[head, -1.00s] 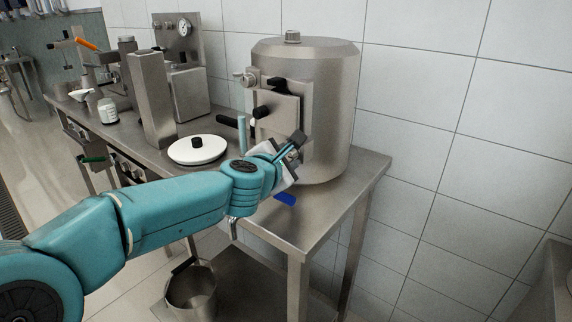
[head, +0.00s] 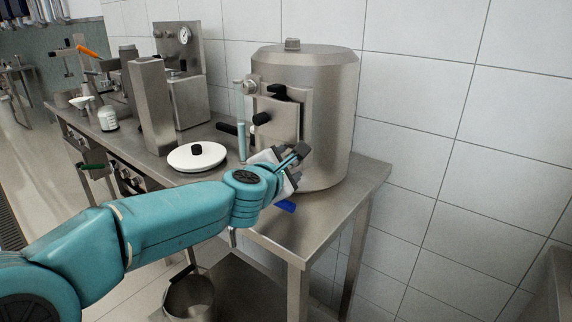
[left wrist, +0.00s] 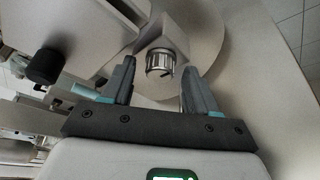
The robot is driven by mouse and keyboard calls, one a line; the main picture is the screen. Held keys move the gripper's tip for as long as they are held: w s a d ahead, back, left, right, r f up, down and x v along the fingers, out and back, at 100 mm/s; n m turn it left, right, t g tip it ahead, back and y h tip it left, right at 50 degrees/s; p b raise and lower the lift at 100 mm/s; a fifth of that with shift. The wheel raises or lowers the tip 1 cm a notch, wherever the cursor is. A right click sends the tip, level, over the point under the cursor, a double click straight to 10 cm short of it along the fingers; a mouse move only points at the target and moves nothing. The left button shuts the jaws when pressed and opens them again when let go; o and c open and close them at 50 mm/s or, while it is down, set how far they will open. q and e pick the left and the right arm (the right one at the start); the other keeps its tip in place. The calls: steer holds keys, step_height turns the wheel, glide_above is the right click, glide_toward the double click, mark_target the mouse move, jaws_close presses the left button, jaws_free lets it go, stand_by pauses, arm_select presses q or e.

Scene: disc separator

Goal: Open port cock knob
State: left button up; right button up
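The steel disc separator tank (head: 335,110) stands on the right end of the table. In the left wrist view, a knurled silver knob (left wrist: 159,62) on a square metal block lies ahead of my left gripper (left wrist: 160,80). The gripper is open, with one finger on each side of the knob in the picture. Contact between fingers and knob cannot be made out. In the head view, my left gripper (head: 300,152) is low in front of the tank and hides what is behind it. My right gripper is not in view.
A black knob (head: 262,118) sits on the tank's front plate, with a silver knob (head: 250,86) at its upper left. A white lid (head: 197,157) and a steel column (head: 152,105) stand left on the table (head: 330,210). A blue handle (head: 286,206) shows below the gripper.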

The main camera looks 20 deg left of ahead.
arm_select(q)
steer(key=p+v, duration=0.2)
steer(key=v, duration=1.4)
steer(key=shift+s+f, duration=0.1)
steer(key=shift+s, duration=0.1)
